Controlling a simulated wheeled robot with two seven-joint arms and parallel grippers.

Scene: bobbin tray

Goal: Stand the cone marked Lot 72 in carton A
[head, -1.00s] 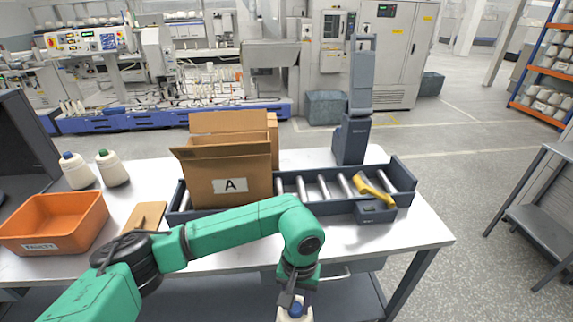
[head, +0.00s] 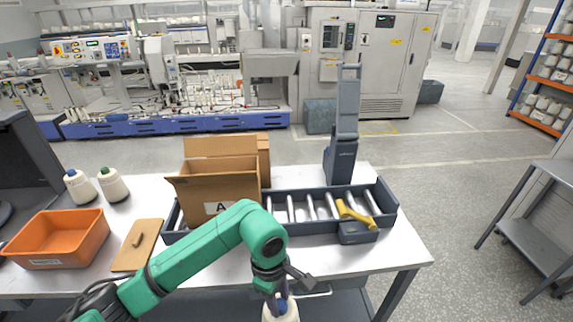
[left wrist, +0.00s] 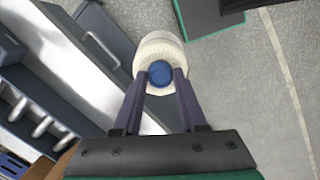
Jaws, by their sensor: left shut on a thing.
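My left gripper (head: 277,296) is shut on a white yarn cone (head: 281,313) with a blue tip, at the bottom of the head view. In the left wrist view, the fingers (left wrist: 160,88) close on the blue tip and the white cone body (left wrist: 160,47) shows beyond it. Its lot marking is not visible. Carton A (head: 229,190) is an open brown box on the roller tray, beyond my green arm. My arm partly covers its A label. The held cone is in front of the table edge, apart from the carton. My right gripper is not in view.
The roller tray (head: 382,190) holds a yellow handle (head: 354,213) at right. Two cones, blue-tipped (head: 80,188) and green-tipped (head: 113,186), stand at left. An orange bin (head: 57,240) and a wooden board (head: 137,245) lie left of the carton. A grey upright device (head: 343,130) stands behind the tray.

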